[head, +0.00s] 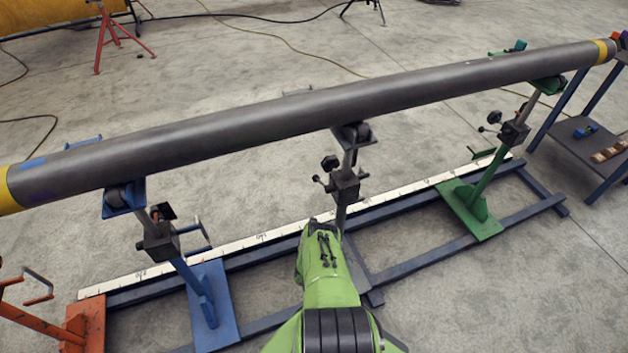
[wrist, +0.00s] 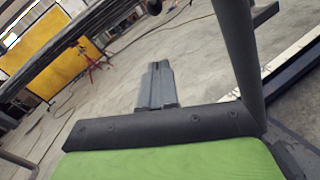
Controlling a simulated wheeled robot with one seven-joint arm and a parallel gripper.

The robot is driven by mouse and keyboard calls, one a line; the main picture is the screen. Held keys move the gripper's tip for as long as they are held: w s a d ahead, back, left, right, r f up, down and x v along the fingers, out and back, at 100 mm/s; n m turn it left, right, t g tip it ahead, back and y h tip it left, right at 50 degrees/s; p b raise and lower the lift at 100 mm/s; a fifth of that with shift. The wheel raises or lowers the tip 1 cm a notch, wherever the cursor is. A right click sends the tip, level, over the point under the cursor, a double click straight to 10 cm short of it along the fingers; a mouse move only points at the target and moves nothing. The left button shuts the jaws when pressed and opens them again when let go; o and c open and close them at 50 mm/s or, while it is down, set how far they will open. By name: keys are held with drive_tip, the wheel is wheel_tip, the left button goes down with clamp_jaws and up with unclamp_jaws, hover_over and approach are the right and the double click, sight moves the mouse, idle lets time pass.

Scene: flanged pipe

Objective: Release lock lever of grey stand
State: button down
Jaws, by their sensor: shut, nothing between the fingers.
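The grey stand (head: 345,185) is the middle one under the pipe, with a dark clamp block on its post. Small dark knobs (head: 328,163) stick out to the left of the block; I cannot tell which is the lock lever. My gripper (wrist: 158,72) is shut and empty in the wrist view, fingers together, pointing away over the floor. A grey post (wrist: 240,55), probably the stand's, runs close on its right, apart from the fingers. A small dark knob (wrist: 152,6) shows above the fingertips.
The long dark pipe (head: 300,112) lies across the stands. A blue stand (head: 212,300) is at left, a green stand (head: 480,195) at right, and an orange stand (head: 85,322) at far left. Dark blue rails (head: 420,258) and a white scale strip (head: 255,240) run below.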

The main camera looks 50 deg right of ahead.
sight(321, 182)
drive_tip(key=shift+s+a+r, duration=0.1)
drive_tip(key=shift+a, duration=0.05)
drive_tip(key=r+b+x, duration=0.1)
drive_tip(key=b+x, duration=0.1)
drive_tip(key=x, duration=0.4)
drive_tip(key=s+r+b+x, duration=0.1)
drive_tip(key=b+x, duration=0.2)
drive_tip(key=x, duration=0.4)
drive_tip(key=shift+d+r, duration=0.3)
drive_tip(key=shift+a+r, duration=0.1)
